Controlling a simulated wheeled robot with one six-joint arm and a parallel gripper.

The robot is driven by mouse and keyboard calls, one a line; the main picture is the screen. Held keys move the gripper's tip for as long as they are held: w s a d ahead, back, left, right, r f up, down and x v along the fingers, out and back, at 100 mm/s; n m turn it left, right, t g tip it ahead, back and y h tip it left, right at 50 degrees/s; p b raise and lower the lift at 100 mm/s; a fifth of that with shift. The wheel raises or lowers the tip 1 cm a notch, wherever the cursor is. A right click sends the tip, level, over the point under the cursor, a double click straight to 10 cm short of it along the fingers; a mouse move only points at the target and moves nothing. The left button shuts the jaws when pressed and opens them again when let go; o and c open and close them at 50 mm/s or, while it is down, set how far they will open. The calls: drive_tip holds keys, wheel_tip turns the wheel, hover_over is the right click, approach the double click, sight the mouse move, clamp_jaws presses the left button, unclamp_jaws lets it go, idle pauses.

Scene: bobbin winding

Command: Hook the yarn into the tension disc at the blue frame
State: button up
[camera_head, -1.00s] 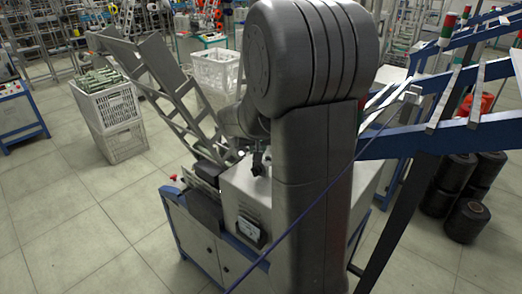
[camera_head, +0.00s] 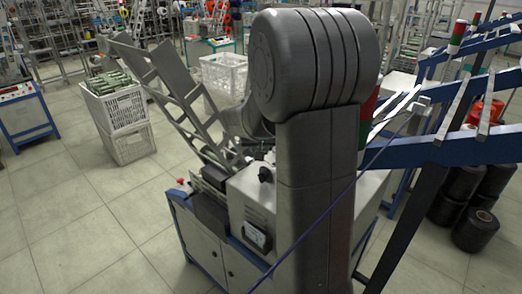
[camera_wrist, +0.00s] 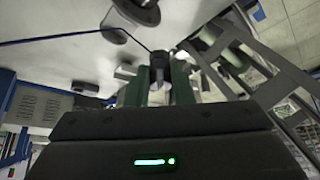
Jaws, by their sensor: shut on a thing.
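The blue yarn (camera_head: 330,210) runs in the head view as a taut line from the bottom up to a small light fitting (camera_head: 424,102) on the blue frame (camera_head: 450,146) at right. In the wrist view, a thin dark yarn line (camera_wrist: 60,38) comes in from the left, passes a dark round disc-like part (camera_wrist: 136,12) and reaches my fingertips. My gripper (camera_wrist: 160,72) is shut on the yarn there. In the head view my gripper is hidden behind my own arm. I cannot tell whether the dark round part is the tension disc.
A grey machine cabinet (camera_head: 220,262) with a ladder-like rack (camera_head: 183,90) stands in front of me. White crates (camera_head: 118,108) stand at left. Dark yarn cones (camera_head: 474,228) are stacked under the frame at right.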

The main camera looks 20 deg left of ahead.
drive_tip(key=shift+w+a+r+p, duration=0.1)
drive_tip(key=shift+a+r+p, duration=0.1)
drive_tip(key=shift+r+p, duration=0.6)
drive_tip(key=shift+w+a+r+p, duration=0.15)
drive_tip(key=shift+r+p, duration=0.2)
drive_tip(key=shift+r, duration=0.7)
drive_tip(key=shift+s, duration=0.1)
